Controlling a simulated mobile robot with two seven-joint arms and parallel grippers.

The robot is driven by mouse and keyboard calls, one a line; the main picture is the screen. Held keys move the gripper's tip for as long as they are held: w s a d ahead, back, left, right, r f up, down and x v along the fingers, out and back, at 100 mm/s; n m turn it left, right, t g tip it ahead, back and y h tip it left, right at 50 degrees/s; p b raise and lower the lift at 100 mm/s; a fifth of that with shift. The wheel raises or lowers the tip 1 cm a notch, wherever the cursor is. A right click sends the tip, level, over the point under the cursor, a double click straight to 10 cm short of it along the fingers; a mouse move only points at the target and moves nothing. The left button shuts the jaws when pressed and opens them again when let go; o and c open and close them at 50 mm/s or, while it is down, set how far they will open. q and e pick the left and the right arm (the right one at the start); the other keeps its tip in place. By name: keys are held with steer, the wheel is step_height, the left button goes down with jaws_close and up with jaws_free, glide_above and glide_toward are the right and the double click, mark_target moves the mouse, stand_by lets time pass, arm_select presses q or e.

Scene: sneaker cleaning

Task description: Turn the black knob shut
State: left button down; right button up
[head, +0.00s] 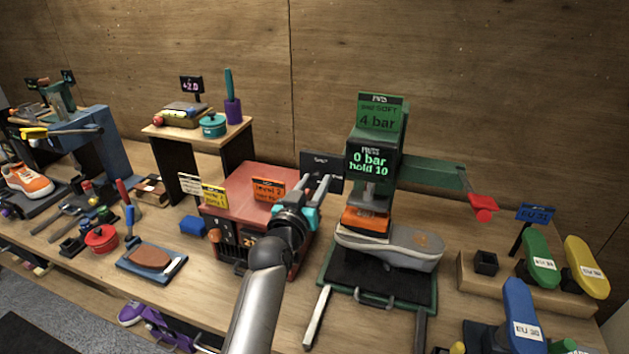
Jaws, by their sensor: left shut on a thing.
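My left gripper (317,184) reaches up from the bottom centre, past the right side of the red box. Its two silver fingers point away from me, with their tips at the foot of a dark panel (321,161). They are shut on a small dark thing at the tips, which fits the black knob but is mostly hidden by the fingers. How far the knob is turned cannot be seen. My right gripper is not in view.
The red box (248,183) bears yellow and orange labels. Right of my gripper stands a green press (379,120) reading "0 bar hold 10", with a grey shoe (400,247) under it. A red-ended green lever (430,172) sticks out right. Tools crowd the left.

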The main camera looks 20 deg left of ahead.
arm_select(q)
steer(key=n+p, duration=0.1)
steer(key=n, duration=0.2)
steer(key=shift+n+p, duration=0.3)
steer(key=shift+p, duration=0.05)
steer(key=n+p, duration=0.1)
steer(key=n, duration=0.3)
steer(key=shift+a+n, duration=0.15)
steer(key=shift+n, duration=0.15)
steer(key=n+p, duration=0.1)
steer(key=n, duration=0.3)
steer(key=shift+f, duration=0.1)
steer(key=shift+n+p, duration=0.3)
steer(key=shift+n, duration=1.8)
steer(key=shift+c, duration=2.3)
jaws_free()
steer(key=shift+f, duration=0.1)
steer(key=shift+s, duration=0.1)
steer(key=s, duration=1.5)
steer(key=shift+a+b, duration=0.25)
steer(key=shift+b, duration=0.1)
